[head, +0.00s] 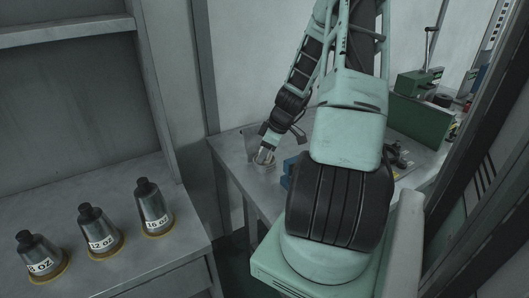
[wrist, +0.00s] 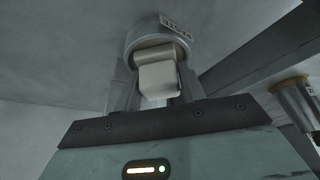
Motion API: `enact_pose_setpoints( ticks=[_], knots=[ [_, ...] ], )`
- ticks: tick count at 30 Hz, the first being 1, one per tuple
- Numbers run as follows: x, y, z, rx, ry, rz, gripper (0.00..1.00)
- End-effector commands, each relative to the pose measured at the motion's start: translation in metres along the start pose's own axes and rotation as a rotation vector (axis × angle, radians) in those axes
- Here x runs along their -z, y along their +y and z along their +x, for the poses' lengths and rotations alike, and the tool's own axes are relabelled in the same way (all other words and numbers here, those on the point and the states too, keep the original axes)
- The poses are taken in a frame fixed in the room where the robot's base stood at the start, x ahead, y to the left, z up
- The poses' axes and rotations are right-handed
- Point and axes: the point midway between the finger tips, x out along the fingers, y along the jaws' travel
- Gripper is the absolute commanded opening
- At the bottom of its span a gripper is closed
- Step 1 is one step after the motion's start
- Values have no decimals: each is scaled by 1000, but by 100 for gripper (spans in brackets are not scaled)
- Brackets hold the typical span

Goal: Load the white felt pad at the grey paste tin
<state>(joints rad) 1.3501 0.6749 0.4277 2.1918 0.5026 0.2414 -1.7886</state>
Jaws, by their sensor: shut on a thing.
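My gripper (wrist: 156,72) is shut on the white felt pad (wrist: 160,82), a pale block between the two grey fingers in the wrist view. The grey paste tin (wrist: 143,30), with a "PASTE" label, is just beyond the fingertips. The pad's far end overlaps the tin's open mouth in the picture; I cannot tell whether it touches the paste. In the head view my gripper (head: 265,154) is low over the left end of the workbench. There the pad and tin are too small and covered to make out clearly.
Three grey cone-shaped tools (head: 153,207) with size labels stand on brass-coloured rings on the left counter (head: 155,270). The workbench (head: 232,150) carries a blue block (head: 289,168) by my arm and green machinery (head: 418,115) farther right. A labelled cylinder (wrist: 297,100) shows at the wrist view's right.

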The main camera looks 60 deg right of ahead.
Motion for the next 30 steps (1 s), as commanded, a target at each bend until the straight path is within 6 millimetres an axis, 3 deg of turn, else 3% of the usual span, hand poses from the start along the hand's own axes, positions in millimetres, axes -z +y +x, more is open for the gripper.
enact_pose_setpoints(
  ticks=[30],
  knots=[
    [26,0,-64,1,0,1,22]
  ],
)
